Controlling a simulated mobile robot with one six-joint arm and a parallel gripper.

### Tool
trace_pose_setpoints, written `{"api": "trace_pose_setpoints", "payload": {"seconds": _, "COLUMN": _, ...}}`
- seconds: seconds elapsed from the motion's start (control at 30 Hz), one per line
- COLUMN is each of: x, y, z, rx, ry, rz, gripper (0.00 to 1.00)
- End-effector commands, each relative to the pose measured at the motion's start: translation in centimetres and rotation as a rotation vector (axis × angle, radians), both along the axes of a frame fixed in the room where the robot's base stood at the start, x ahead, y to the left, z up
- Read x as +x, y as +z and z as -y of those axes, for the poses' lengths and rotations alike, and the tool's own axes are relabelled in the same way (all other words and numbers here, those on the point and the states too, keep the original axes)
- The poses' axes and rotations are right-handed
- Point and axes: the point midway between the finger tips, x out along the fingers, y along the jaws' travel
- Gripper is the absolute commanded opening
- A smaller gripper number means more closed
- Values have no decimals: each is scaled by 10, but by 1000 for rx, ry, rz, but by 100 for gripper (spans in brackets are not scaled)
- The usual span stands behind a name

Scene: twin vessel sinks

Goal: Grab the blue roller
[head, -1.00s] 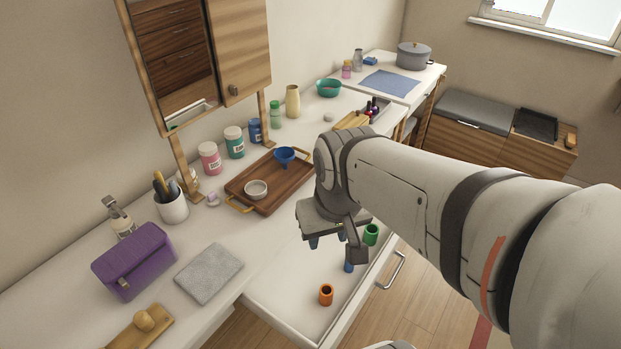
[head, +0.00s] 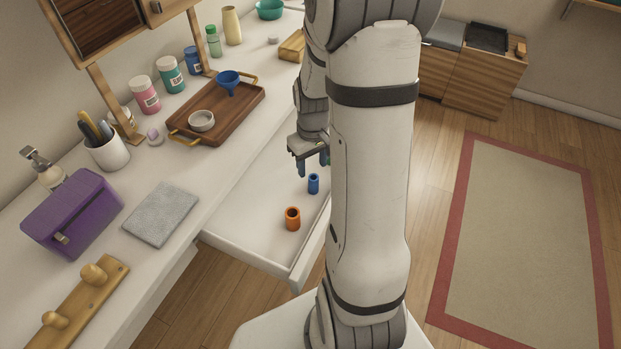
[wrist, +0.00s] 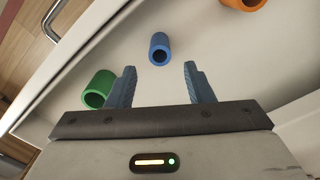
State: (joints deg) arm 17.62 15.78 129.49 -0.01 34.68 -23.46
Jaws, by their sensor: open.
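An orange roller (head: 293,218) stands nearer the drawer's front corner and shows at the wrist view's top right (wrist: 243,3). A green roller (wrist: 98,90) is beside the left finger, hidden in the head view.
A wooden tray (head: 238,108) with a blue funnel-like cup (head: 229,82) and a white bowl (head: 201,121) stands on the counter behind the drawer. A purple bag (head: 72,212) and grey cloth (head: 161,214) lie left. The drawer floor around the blue roller is mostly clear.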

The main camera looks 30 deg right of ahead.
Motion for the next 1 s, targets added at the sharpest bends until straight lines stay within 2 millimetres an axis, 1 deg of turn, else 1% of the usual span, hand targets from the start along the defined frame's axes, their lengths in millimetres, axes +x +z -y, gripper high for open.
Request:
{"api": "trace_pose_setpoints", "payload": {"seconds": 0.03, "x": 0, "y": -7, "z": 1, "rx": 2, "ry": 0, "rz": -3, "gripper": 47}}
{"api": "trace_pose_setpoints", "payload": {"seconds": 0.27, "x": 0, "y": -33, "z": 0, "rx": 2, "ry": 1, "rz": -3, "gripper": 47}}
{"api": "trace_pose_setpoints", "payload": {"seconds": 0.4, "x": -1, "y": -55, "z": -1, "rx": 1, "ry": 1, "rz": -5, "gripper": 47}}
{"api": "trace_pose_setpoints", "payload": {"seconds": 0.53, "x": 0, "y": -71, "z": -1, "rx": 2, "ry": 1, "rz": -4, "gripper": 47}}
{"api": "trace_pose_setpoints", "payload": {"seconds": 0.63, "x": 0, "y": -75, "z": -1, "rx": 0, "ry": 2, "rz": -1, "gripper": 47}}
{"api": "trace_pose_setpoints", "payload": {"seconds": 0.83, "x": 0, "y": -75, "z": -1, "rx": 0, "ry": 2, "rz": 0, "gripper": 47}}
{"api": "trace_pose_setpoints", "payload": {"seconds": 1.0, "x": 1, "y": -75, "z": -1, "rx": 0, "ry": 2, "rz": 0, "gripper": 34}}
